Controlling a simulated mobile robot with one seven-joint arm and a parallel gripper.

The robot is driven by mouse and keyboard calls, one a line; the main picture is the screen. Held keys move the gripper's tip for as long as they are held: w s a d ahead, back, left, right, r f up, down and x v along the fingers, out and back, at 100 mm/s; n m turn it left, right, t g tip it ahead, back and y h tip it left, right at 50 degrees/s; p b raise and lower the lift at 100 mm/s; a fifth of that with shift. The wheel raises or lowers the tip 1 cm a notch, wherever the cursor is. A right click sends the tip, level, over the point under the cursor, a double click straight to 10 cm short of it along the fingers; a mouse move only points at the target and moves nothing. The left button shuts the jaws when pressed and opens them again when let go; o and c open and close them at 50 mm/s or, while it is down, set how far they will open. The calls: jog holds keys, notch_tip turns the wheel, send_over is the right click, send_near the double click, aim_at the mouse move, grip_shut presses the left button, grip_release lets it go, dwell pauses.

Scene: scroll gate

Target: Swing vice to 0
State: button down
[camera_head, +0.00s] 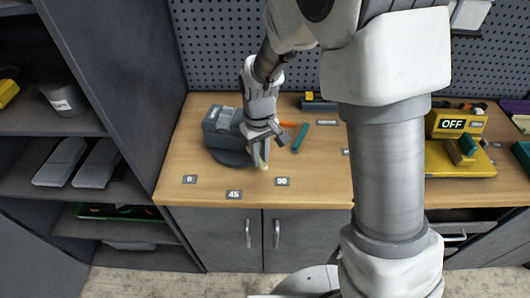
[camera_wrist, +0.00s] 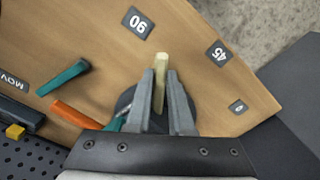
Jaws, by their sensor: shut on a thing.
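The dark grey vice (camera_head: 222,128) stands on the wooden bench, partly hidden behind my gripper. Its pale wooden handle (camera_wrist: 161,75) sticks out between my fingertips in the wrist view; its tip also shows in the head view (camera_head: 264,168). My gripper (camera_wrist: 160,88) is shut on this handle, pointing down at the bench in the head view (camera_head: 262,158). The handle points between the 90 plate (camera_head: 282,181) and the 45 plate (camera_head: 234,194). The 0 plate (camera_head: 189,179) lies farther left. The wrist view shows all three plates. My fingers hide part of the vice's base.
A teal tool (camera_head: 300,137) and an orange-handled one (camera_wrist: 80,115) lie right of the vice. A yellow machine marked OFF (camera_head: 459,125) stands far right. Shelves (camera_head: 50,120) and a tall grey side panel flank the bench on the left. The bench front around the plates is clear.

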jog(key=shift+s+a+m, duration=0.3)
jog(key=shift+a+m, duration=0.2)
jog(key=shift+a, duration=0.05)
jog(key=shift+s+a+m, duration=0.25)
jog(key=shift+a+m, duration=0.25)
jog(key=shift+a, duration=0.05)
jog(key=shift+s+a+m, duration=0.2)
jog(key=shift+a+m, duration=0.4)
jog(key=shift+a, duration=0.05)
jog(key=shift+s+a+m, duration=0.15)
jog(key=shift+a+m, duration=1.65)
jog(key=shift+a, duration=0.05)
jog(key=shift+w+a+m+p, duration=0.1)
jog(key=shift+a+m+p, duration=0.3)
jog(key=shift+a+m, duration=0.6)
jog(key=shift+w+a+r+m+p, duration=0.1)
jog(key=shift+w+a+m+p, duration=0.25)
jog(key=shift+a+m, duration=0.6)
jog(key=shift+w+a+m+p, duration=0.2)
jog(key=shift+w+a+m, duration=0.25)
jog(key=shift+a+m, duration=0.45)
jog(key=shift+w+a+m+p, duration=0.55)
jog(key=shift+w+a+m, duration=0.6)
jog(key=shift+m, duration=0.4)
jog(key=shift+a, duration=0.2)
jog(key=c, duration=0.8)
grip_release()
